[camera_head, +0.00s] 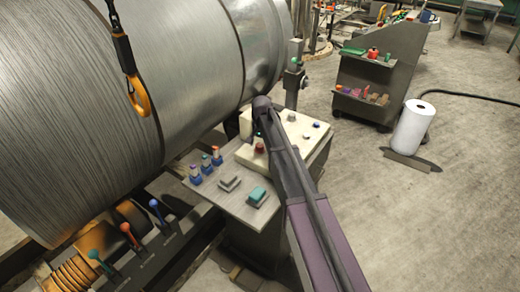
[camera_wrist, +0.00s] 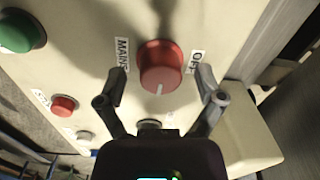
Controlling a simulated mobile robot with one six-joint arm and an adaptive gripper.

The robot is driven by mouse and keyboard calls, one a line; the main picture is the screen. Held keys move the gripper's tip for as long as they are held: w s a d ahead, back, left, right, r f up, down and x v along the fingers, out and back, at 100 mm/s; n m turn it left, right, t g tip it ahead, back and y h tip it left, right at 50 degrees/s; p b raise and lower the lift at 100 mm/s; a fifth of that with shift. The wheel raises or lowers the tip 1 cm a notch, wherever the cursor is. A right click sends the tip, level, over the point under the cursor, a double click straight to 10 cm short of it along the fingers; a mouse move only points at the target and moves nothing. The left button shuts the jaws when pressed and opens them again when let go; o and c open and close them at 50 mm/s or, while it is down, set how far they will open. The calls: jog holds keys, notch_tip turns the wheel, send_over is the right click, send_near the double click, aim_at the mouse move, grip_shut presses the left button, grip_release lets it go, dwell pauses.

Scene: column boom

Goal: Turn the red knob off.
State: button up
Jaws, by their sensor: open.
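The red knob (camera_wrist: 160,62) is on a cream panel (camera_wrist: 235,25) in the wrist view. A white mark on its face points down in the picture. A label reading MAIN (camera_wrist: 122,52) is to its left and one that seems to read OFF (camera_wrist: 196,62) is to its right. My gripper (camera_wrist: 159,80) is open, with one finger on each side of the knob and visible gaps between them. In the head view the cream control box (camera_head: 312,126) shows, but my arm covers part of it and I cannot make out my fingertips.
A green button (camera_wrist: 20,30) and a smaller red button (camera_wrist: 63,105) sit left on the panel. In the head view, a steel drum (camera_head: 190,60), a hanging orange hook (camera_head: 138,97) and coloured levers (camera_head: 157,210) are left. A shelf cart (camera_head: 385,60) and white roll (camera_head: 413,128) stand right.

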jog(key=shift+f, duration=0.15)
jog(key=c, duration=1.2)
jog(key=shift+o, duration=0.2)
jog(key=shift+n, duration=0.3)
jog(key=n, duration=0.3)
jog(key=shift+n, duration=0.4)
jog(key=n, duration=0.3)
jog(key=shift+n, duration=0.4)
jog(key=n, duration=0.5)
jog(key=shift+n+g, duration=0.3)
jog(key=shift+n, duration=2.1)
